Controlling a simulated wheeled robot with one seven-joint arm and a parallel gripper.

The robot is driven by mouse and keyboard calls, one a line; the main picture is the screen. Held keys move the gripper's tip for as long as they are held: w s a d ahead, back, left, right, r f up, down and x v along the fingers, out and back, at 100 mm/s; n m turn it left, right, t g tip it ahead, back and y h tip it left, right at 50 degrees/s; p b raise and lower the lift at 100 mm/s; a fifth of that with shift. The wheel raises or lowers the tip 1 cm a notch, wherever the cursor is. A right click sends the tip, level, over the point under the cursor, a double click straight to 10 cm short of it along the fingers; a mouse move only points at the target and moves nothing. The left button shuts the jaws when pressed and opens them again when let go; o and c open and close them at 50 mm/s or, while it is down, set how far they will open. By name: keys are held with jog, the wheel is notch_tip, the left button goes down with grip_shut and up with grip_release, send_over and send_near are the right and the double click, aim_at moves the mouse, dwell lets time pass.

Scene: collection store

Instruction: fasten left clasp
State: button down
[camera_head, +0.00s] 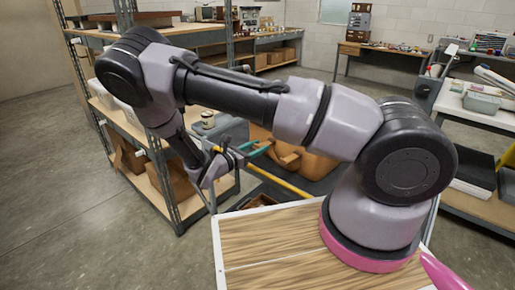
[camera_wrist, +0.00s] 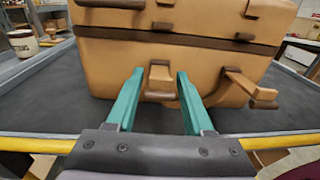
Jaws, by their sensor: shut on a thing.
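A tan case (camera_wrist: 110,55) with a brown band stands on a dark grey surface; part of it shows behind my arm in the head view (camera_head: 320,165). The left clasp (camera_wrist: 159,75), tan with a brown end, is on its front face below the band. My gripper (camera_wrist: 160,78) has its teal fingers on either side of this clasp and is shut on it. My gripper also shows at the case's left side in the head view (camera_head: 256,148). The right clasp (camera_wrist: 250,88) sticks out from the case, its brown end hanging away from the front.
A yellow rail (camera_wrist: 30,144) runs along the near edge of the dark surface (camera_wrist: 50,105). A light labelled mug (camera_wrist: 22,42) stands at the left. Metal shelving with boxes (camera_head: 170,180) is left of my arm. A workbench (camera_head: 480,112) is at the right.

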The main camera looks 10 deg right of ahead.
aim_at(262, 144)
jog(key=shift+w+d+r+g+y, duration=0.1)
jog(key=shift+d+r+g+y, duration=0.05)
jog(key=shift+r+g+y, duration=0.8)
jog(key=y, duration=0.1)
jog(key=r+g+y, duration=0.1)
jog(key=shift+w+d+y, duration=0.2)
jog(key=shift+d+y, duration=0.15)
jog(key=shift+w+d+r+g+y, duration=0.15)
jog(key=shift+d+r+g+y, duration=0.1)
jog(key=shift+r+g+y, duration=0.25)
jog(key=shift+w+d+r+g+y, duration=0.15)
jog(key=shift+d+g+y, duration=0.1)
jog(key=shift+y, duration=0.35)
jog(key=shift+w+d+r+g+y, duration=0.3)
jog(key=shift+g+y, duration=0.2)
jog(key=shift+y, duration=0.3)
jog(key=shift+w+d+r+g+y, duration=0.2)
jog(key=shift+d+g+y, duration=0.25)
jog(key=shift+y, duration=0.35)
